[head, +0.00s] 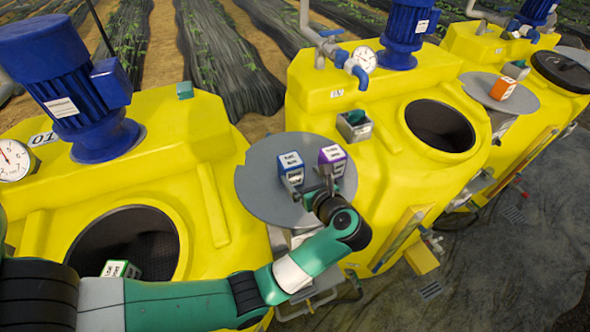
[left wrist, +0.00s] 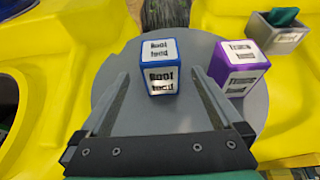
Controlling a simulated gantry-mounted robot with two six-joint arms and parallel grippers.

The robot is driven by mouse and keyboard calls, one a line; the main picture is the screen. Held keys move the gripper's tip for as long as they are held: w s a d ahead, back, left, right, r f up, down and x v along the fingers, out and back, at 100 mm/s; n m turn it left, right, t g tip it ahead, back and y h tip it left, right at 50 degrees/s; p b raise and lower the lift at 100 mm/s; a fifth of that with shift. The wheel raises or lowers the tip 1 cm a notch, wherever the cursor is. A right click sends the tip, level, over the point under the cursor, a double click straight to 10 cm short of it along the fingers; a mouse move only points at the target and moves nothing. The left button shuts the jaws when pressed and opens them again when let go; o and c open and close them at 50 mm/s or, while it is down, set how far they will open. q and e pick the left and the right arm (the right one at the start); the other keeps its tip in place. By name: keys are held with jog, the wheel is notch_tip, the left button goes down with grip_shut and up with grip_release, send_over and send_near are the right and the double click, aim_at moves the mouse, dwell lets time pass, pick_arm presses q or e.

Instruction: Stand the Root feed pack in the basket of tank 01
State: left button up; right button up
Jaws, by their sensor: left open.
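The Root feed pack (head: 291,168), a white-faced box with blue edges, stands upright on a round grey table. In the left wrist view the Root feed pack (left wrist: 161,68) lies ahead, between the lines of my two fingers. My left gripper (head: 317,188) is open and empty, close beside the pack; contact cannot be told. Tank 01 (head: 205,160) is the yellow tank at left. Its round opening shows a dark mesh-like basket (head: 140,230), with a green-edged pack (head: 121,269) inside, partly hidden by my arm. My right gripper is not in view.
A purple-edged Trace feed pack (head: 333,160) stands right of the Root feed pack on the grey table (head: 262,190). A grey holder (head: 355,128) with a green item is on the middle tank (head: 310,95). An orange pack (head: 502,88) stands on another table at right.

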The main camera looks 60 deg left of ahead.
pick_arm(q)
jog(key=v, duration=0.2)
jog(key=shift+d+r, duration=0.1)
jog(key=shift+d, duration=0.2)
